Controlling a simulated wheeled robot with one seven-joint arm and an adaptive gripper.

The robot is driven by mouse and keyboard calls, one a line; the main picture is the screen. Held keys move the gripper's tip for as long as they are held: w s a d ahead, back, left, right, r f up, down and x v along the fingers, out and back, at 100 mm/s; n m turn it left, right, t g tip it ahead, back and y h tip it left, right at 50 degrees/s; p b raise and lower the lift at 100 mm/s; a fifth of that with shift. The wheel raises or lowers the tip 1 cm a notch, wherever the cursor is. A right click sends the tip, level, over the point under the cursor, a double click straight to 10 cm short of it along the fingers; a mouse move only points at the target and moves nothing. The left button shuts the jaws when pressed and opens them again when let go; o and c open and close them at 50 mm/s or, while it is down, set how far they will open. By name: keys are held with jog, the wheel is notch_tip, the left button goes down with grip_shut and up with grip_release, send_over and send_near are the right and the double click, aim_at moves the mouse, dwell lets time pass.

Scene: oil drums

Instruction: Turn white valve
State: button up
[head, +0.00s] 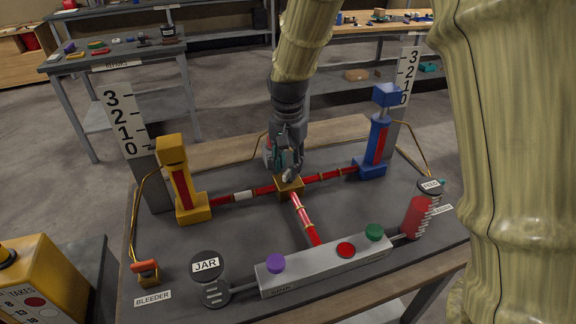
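A brass-coloured junction block (289,189) sits mid-panel, where three red pipes meet. A small whitish piece (290,176) shows on top of it, right under my gripper (284,170); it may be the white valve, but it is mostly hidden. My gripper points down over the block from the back. Its fingers are close around or beside the whitish piece, and I cannot tell whether they touch or grip it. A white sleeve (243,196) sits on the left red pipe.
A yellow column (181,180) stands left and a blue one (375,140) right, each beside a numbered scale. A grey bar (325,269) with purple, red and green buttons lies in front, between the JAR cylinder (209,279) and a red cylinder (418,217). A yellow box (40,280) is at lower left.

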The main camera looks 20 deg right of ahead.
jog(key=shift+f, duration=0.4)
grip_shut()
